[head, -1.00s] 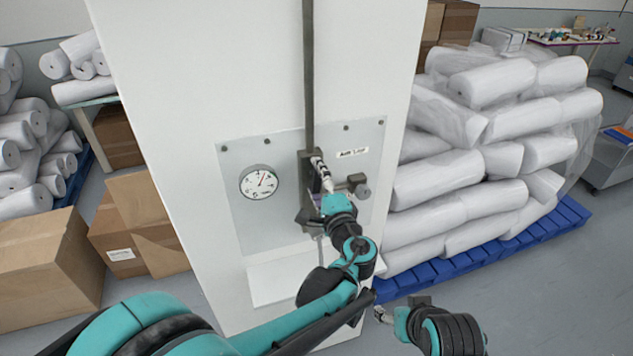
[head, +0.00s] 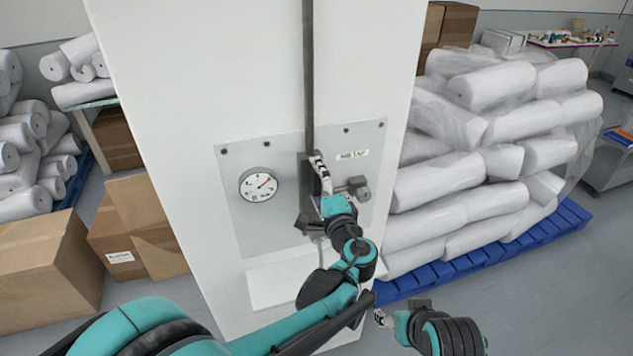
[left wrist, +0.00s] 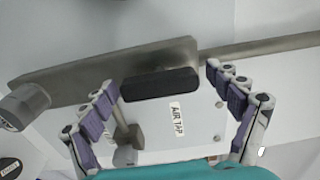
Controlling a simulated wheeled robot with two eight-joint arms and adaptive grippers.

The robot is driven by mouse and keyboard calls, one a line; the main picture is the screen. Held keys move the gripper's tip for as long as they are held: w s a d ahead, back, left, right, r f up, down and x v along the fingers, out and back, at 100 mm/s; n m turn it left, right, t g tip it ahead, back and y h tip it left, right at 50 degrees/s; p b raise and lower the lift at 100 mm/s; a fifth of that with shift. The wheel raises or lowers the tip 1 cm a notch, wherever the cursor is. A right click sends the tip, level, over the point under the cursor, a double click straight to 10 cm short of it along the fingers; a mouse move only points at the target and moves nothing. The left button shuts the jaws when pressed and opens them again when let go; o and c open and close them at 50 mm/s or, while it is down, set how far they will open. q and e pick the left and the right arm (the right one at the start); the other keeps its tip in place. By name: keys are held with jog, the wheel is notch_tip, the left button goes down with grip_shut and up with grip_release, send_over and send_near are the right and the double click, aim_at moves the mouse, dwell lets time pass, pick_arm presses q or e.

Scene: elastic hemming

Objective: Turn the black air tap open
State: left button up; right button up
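The black tap handle (left wrist: 160,84) shows in the left wrist view as a dark bar in front of a grey metal body, lying roughly in line with the pipe. My left gripper (left wrist: 164,80) is open, with one finger near each end of the handle; I cannot tell whether they touch it. In the head view my left gripper (head: 319,175) is at the tap on the panel and hides most of the handle. My right gripper (head: 381,318) is low and away from the panel, too small to read its opening.
A grey pipe (head: 308,75) runs down the white column (head: 200,80) to the tap. A round gauge (head: 258,185) is left of it, and an "AIR TAP" label (head: 352,154) is right. Cartons (head: 45,270) stand left; wrapped rolls (head: 460,190) on a blue pallet (head: 480,255) stand right.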

pick_arm(q)
jog(key=v, duration=0.7)
jog(key=shift+s, duration=0.3)
